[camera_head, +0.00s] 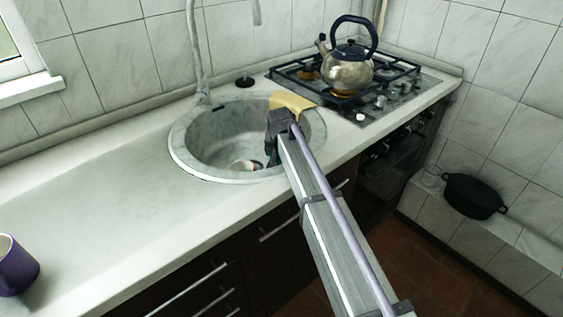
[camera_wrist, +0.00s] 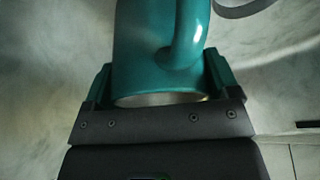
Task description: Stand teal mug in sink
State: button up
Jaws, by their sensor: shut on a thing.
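The teal mug (camera_wrist: 145,45) fills the middle of the wrist view. Its handle (camera_wrist: 187,35) faces the camera and its rim lies close to my gripper's palm. My gripper (camera_wrist: 160,75) is shut on the mug, with a finger on each side. In the head view my gripper (camera_head: 272,152) reaches down into the round grey sink (camera_head: 212,140), at its right part. The mug is hidden there behind my arm and gripper. I cannot tell whether its base touches the sink floor.
A small pale and reddish thing (camera_head: 240,166) lies on the sink floor, left of my gripper. A yellow cloth (camera_head: 292,103) hangs over the sink's back right rim. The faucet (camera_head: 198,60) rises behind. A kettle (camera_head: 347,70) stands on the stove; a purple mug (camera_head: 15,268) stands left.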

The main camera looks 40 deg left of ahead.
jog(key=shift+f, duration=0.9)
jog(key=shift+r, duration=0.3)
jog(key=shift+c, duration=0.5)
jog(key=shift+f, duration=0.3)
jog(key=o, duration=1.2)
jog(key=shift+r, duration=0.1)
jog(key=shift+c, duration=0.2)
